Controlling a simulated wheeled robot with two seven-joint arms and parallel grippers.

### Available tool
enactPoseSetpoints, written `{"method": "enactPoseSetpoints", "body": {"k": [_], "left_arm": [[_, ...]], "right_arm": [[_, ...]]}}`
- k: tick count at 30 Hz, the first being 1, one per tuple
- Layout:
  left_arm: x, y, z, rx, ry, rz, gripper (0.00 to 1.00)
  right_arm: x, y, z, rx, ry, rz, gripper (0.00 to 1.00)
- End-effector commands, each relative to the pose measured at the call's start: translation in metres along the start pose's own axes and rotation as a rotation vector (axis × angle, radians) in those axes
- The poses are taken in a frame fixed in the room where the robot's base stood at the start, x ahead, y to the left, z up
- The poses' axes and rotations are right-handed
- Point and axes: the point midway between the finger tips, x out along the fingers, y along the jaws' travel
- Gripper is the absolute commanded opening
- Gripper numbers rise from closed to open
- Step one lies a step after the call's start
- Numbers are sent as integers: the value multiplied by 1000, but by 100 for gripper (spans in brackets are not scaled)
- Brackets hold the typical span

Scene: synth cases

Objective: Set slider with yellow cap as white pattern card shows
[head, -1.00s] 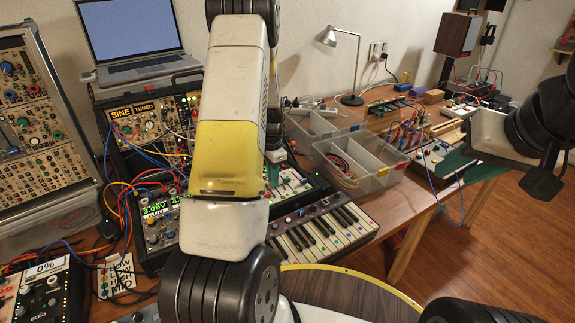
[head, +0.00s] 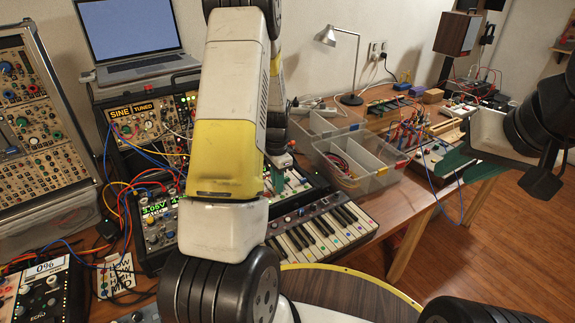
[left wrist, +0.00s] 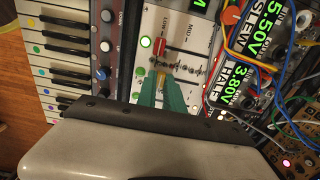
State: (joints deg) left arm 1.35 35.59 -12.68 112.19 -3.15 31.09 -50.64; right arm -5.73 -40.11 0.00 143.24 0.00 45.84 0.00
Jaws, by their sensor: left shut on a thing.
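The white pattern card (head: 116,276) stands at the lower left in the head view, with dark words that seem to include LOW, HIGH and MID; I cannot read their order surely. The slider panel (left wrist: 179,21) is pale, with LOW and MID marks, in the left wrist view. A red cap (left wrist: 160,47) shows just beyond my fingertips. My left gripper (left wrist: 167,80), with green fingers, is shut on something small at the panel. The fingers hide it, and no yellow cap is visible. My right gripper (head: 462,160) is off to the right, away from the panel; its jaw opening is unclear.
A small keyboard (head: 325,232) lies right beside the panel. Modules with green displays (left wrist: 232,80) and loose patch cables crowd the other side. Clear bins (head: 370,165) stand behind. A laptop (head: 130,40) sits at the back left.

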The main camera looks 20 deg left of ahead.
Motion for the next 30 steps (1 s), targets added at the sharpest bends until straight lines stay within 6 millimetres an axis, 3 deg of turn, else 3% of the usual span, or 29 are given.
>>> {"method": "enactPoseSetpoints", "body": {"k": [4, 12, 13, 16, 25, 30], "left_arm": [[0, 15, 0, 0, 0, 0, 0], [0, 17, 0, 0, -2, 3, 0], [0, 17, 0, 0, -2, 3, 18], [0, 17, 0, 0, -2, 3, 35], [0, 15, 0, 0, -1, 1, 35], [0, -1, 0, -2, 1, -3, 35]], "right_arm": [[0, 0, 0, 0, 0, 0, 36], [0, 0, 0, 0, 0, 0, 36], [0, 0, 0, 0, 0, 0, 36], [0, 0, 0, 0, 0, 0, 36], [0, 0, 0, 0, 0, 0, 36], [0, 0, 0, 0, 0, 0, 36]]}}
